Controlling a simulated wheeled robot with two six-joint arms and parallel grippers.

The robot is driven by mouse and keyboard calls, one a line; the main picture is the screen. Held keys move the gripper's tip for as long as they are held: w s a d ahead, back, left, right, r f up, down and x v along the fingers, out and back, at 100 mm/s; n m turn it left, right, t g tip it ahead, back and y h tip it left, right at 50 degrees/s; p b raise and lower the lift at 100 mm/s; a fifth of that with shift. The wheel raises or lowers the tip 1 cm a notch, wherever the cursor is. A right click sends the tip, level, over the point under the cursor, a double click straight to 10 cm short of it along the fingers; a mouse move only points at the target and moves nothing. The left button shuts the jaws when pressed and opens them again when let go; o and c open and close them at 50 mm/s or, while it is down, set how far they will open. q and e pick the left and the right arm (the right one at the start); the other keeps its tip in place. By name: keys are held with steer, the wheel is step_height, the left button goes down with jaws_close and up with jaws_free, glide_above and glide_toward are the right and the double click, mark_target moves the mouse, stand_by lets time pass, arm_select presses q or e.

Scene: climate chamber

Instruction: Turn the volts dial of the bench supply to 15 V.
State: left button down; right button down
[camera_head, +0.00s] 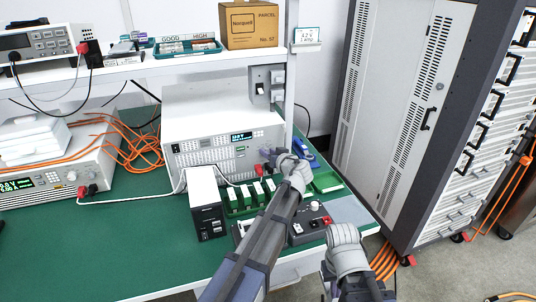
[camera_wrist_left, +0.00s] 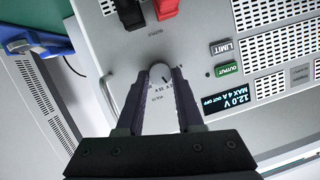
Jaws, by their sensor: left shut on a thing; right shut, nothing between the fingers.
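The bench supply (camera_head: 200,115) is a light grey box on the green bench. Its display (camera_head: 241,136) is lit; in the left wrist view the display (camera_wrist_left: 228,111) appears upside down and reads 12.0 V, MAX 4 A, OUT OFF. The volts dial (camera_wrist_left: 160,74) is a small round grey knob with a dark pointer mark. My left gripper (camera_wrist_left: 157,82) is shut on the dial, one finger on each side. In the head view my left gripper (camera_head: 279,157) hides most of the dial. My right gripper (camera_head: 345,236) is shut and empty, in front of the bench's right end.
Red (camera_wrist_left: 165,9) and black (camera_wrist_left: 128,14) terminals sit close to the dial. A green LED-style OUTPUT button (camera_wrist_left: 229,69) is on the panel.

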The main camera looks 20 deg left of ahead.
arm_select(q)
steer(key=m+b, duration=0.1)
steer(key=m+y, duration=0.1)
steer(key=m, duration=0.1)
steer(key=shift+d+f+y+b, duration=0.15)
steer(key=shift+f+y+b, duration=0.15)
steer(key=shift+f+b, duration=0.05)
steer(key=shift+m+g+y+b, duration=0.45)
steer(key=shift+m+b, duration=0.2)
steer(key=shift+m, duration=0.65)
steer(key=c, duration=0.5)
jaws_free()
steer(key=shift+w+r, duration=0.1)
steer(key=shift+c, duration=0.2)
steer(key=shift+d, duration=0.1)
steer(key=p+v, duration=0.1)
steer(key=v, duration=0.6)
steer(key=shift+s+d, duration=0.25)
steer(key=shift+s, duration=0.05)
